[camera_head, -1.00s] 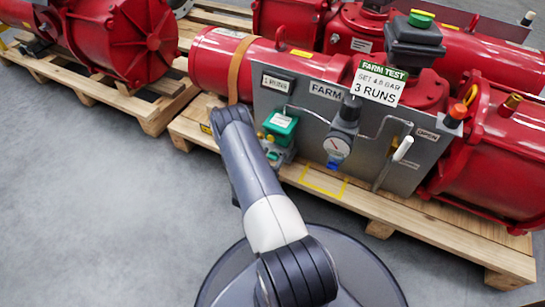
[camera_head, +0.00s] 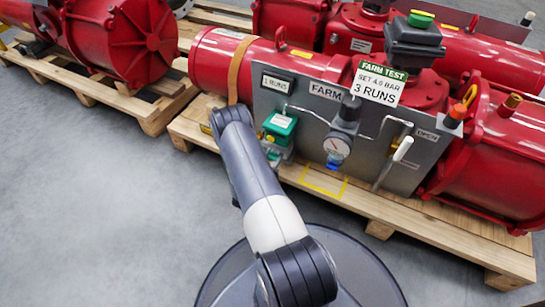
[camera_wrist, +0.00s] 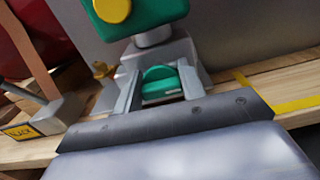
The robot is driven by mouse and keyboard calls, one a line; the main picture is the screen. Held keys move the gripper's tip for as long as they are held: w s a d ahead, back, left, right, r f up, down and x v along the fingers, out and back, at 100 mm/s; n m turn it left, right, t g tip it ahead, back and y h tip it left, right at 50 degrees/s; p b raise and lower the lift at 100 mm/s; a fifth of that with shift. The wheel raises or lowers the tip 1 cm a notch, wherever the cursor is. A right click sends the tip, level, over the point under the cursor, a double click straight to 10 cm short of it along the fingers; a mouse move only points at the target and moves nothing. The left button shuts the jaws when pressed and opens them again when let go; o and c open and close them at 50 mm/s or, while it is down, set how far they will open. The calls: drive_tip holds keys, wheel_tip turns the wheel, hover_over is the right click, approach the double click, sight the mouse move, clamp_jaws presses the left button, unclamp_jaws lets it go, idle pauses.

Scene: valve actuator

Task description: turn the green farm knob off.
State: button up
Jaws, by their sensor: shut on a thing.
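The green farm knob (camera_wrist: 160,82) sits low on a grey block, seen in the wrist view below a green box with a yellow button. It also shows small in the head view (camera_head: 272,155), just right of my arm. My gripper (camera_wrist: 159,90) is shut on the knob, with one finger on each side of it. In the head view my fingers are hidden by the arm. The grey FARM panel (camera_head: 300,102) carries a counter that reads 1 RUNS, and a sign (camera_head: 379,82) reads FARM TEST, SET 4.6 BAR, 3 RUNS.
The green box (camera_head: 280,124) is close above my gripper. A pressure gauge (camera_head: 337,148) and a white lever handle (camera_head: 403,148) are to the right on the panel. The wooden pallet (camera_head: 440,230) bears the red actuator (camera_head: 222,62). Grey floor is clear at the left.

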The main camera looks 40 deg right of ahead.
drive_tip(key=shift+o, duration=0.2)
drive_tip(key=o, duration=1)
drive_tip(key=shift+c, duration=0.2)
drive_tip(key=p+v, duration=0.3)
drive_tip(key=v, duration=0.7)
drive_tip(key=shift+s+a, duration=0.2)
drive_tip(key=shift+a, duration=0.15)
drive_tip(key=shift+f, duration=0.1)
drive_tip(key=b+x, duration=0.3)
drive_tip(key=x, duration=0.8)
drive_tip(key=shift+a+n, duration=0.1)
drive_tip(key=shift+n, duration=0.3)
